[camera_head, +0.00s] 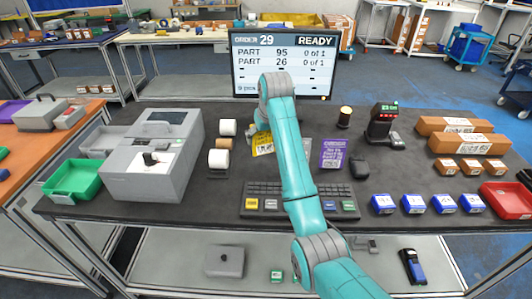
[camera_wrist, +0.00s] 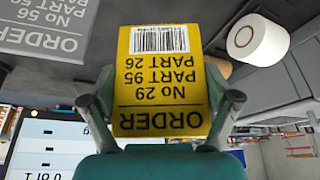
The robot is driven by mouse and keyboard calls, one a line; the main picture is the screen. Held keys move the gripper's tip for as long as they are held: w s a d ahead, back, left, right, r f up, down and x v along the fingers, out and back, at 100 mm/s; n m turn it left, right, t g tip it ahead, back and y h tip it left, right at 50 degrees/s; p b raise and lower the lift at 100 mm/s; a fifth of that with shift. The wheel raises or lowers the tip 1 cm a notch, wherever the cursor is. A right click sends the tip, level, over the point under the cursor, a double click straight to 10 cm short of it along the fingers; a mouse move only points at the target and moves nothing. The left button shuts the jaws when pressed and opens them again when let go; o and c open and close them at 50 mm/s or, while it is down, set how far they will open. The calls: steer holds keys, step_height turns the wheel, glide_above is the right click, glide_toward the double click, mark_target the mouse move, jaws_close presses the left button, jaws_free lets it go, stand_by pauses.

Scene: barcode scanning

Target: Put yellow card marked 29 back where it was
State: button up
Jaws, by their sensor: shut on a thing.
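The yellow card (camera_wrist: 160,80) is marked ORDER No 29, PART 95, PART 26, with a barcode along one edge. It appears upside down in the wrist view. My gripper (camera_wrist: 160,100) is shut on it, with one finger at each side. In the head view the yellow card (camera_head: 262,144) is left of my arm, near the monitor's foot and partly hidden by the arm. A grey card (camera_wrist: 45,28) marked 56 is beside it in the wrist view. A purple card (camera_head: 334,153) stands right of my arm. The spot below the yellow card is hard to see.
The monitor (camera_head: 284,62) behind my arm reads ORDER 29 READY. A keyboard (camera_head: 268,190) lies in front, and label rolls (camera_head: 219,158) stand left. A grey printer (camera_head: 158,150), a mouse (camera_head: 358,165) and a scanner (camera_head: 381,122) are also on the dark table.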

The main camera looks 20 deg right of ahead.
mark_target(264, 148)
steer(key=shift+a+f, duration=0.1)
steer(key=shift+f, duration=2.95)
steer(key=shift+f, duration=0.1)
steer(key=o, duration=0.8)
steer(key=shift+v, duration=3.9)
steer(key=shift+a+f, duration=0.1)
